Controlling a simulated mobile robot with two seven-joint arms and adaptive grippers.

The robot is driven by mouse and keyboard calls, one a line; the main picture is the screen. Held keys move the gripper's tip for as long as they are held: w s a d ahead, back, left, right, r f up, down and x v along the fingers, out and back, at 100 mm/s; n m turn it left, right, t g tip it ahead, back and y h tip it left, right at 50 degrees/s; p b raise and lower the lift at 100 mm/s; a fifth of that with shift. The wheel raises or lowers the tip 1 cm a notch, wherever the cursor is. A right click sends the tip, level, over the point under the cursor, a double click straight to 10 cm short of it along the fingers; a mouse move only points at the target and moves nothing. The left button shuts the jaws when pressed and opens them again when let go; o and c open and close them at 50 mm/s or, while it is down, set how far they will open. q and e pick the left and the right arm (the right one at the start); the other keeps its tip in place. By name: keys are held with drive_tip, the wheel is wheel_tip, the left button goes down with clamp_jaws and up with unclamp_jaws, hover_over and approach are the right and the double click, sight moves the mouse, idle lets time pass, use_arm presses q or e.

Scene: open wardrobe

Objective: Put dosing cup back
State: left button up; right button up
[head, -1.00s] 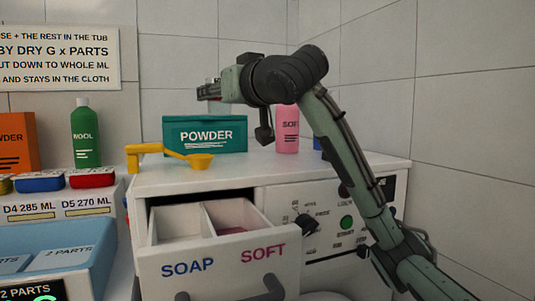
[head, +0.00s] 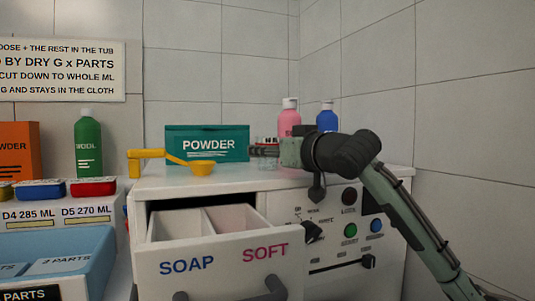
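My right arm comes in from the right, and its gripper (head: 264,151) points left above the washer top, in front of the powder box's right end. A small, faint, clear thing that looks like the dosing cup (head: 266,140) shows at the fingertips. The fingers appear shut on it, but its outline is hard to see against the box. The pink softener bottle (head: 290,118) stands behind the gripper, its lower part hidden. My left gripper is not in view.
The teal powder box (head: 207,144) and a yellow scoop (head: 201,168) are on the washer top (head: 230,184). A blue bottle (head: 327,116) stands at the back right. The SOAP/SOFT drawer (head: 220,263) is pulled open. A green bottle (head: 87,147) and tubs are at left.

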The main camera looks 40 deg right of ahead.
drive_tip(key=shift+f, duration=0.15)
drive_tip(key=o, duration=1.2)
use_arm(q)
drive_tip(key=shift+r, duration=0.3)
use_arm(e)
drive_tip(key=shift+o, duration=0.2)
drive_tip(key=shift+s, duration=0.15)
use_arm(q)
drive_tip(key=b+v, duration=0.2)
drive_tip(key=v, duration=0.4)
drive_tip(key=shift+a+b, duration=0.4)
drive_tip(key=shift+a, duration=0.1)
use_arm(e)
drive_tip(key=s+r, duration=0.1)
drive_tip(key=s, duration=1)
drive_tip(key=shift+s+a, duration=0.2)
drive_tip(key=shift+s, duration=0.15)
